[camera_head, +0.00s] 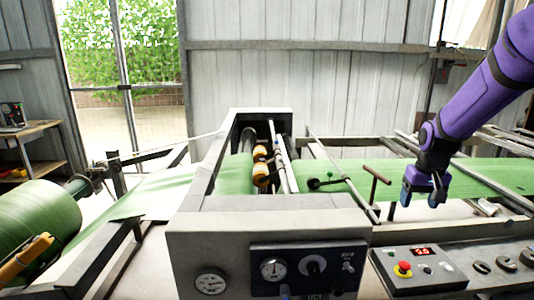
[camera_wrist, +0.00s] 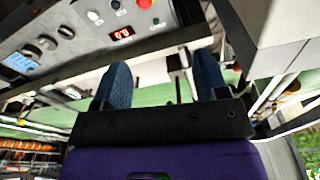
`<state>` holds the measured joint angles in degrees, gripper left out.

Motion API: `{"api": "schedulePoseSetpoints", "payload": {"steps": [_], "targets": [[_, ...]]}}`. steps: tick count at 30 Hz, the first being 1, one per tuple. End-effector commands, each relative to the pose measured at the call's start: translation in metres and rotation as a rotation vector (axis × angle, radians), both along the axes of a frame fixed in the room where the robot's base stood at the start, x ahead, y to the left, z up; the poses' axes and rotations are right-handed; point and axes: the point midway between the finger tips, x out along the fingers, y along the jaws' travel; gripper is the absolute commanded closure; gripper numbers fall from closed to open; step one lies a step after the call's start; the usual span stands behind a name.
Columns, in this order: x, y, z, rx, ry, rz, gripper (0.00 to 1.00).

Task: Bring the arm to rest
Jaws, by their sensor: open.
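My purple arm reaches in from the upper right in the head view. My gripper (camera_head: 424,199) points down over the right part of the machine, beside a brown T-shaped handle (camera_head: 376,180). In the wrist view my gripper (camera_wrist: 164,82) shows two blue fingers set wide apart with nothing between them. It is open and empty. Below and behind it lies the green sheet (camera_head: 483,180). From the head view I cannot tell how far the fingertips are above the machine.
A control box (camera_head: 418,269) with a red button and lit display stands front right. The grey machine housing (camera_head: 205,232) carries gauges. A green roll (camera_head: 38,222) is at left. A wooden table (camera_head: 38,135) stands far left. Free air lies above the machine.

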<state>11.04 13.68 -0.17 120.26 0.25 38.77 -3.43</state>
Motion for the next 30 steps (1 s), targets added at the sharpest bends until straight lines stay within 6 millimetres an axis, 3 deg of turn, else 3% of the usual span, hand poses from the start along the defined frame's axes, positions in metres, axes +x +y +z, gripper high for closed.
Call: {"api": "schedulePoseSetpoints", "payload": {"steps": [1,6,15,24,30], "targets": [[-0.01,0.007,0.017,-0.004,-0.02,0.007,0.33],[-0.045,0.026,0.06,-0.01,-0.068,0.028,0.33],[-0.118,0.057,0.117,-0.017,-0.151,0.062,0.33],[-0.197,0.081,0.15,-0.02,-0.236,0.097,0.33],[-0.248,0.091,0.158,-0.018,-0.291,0.119,0.33]]}}
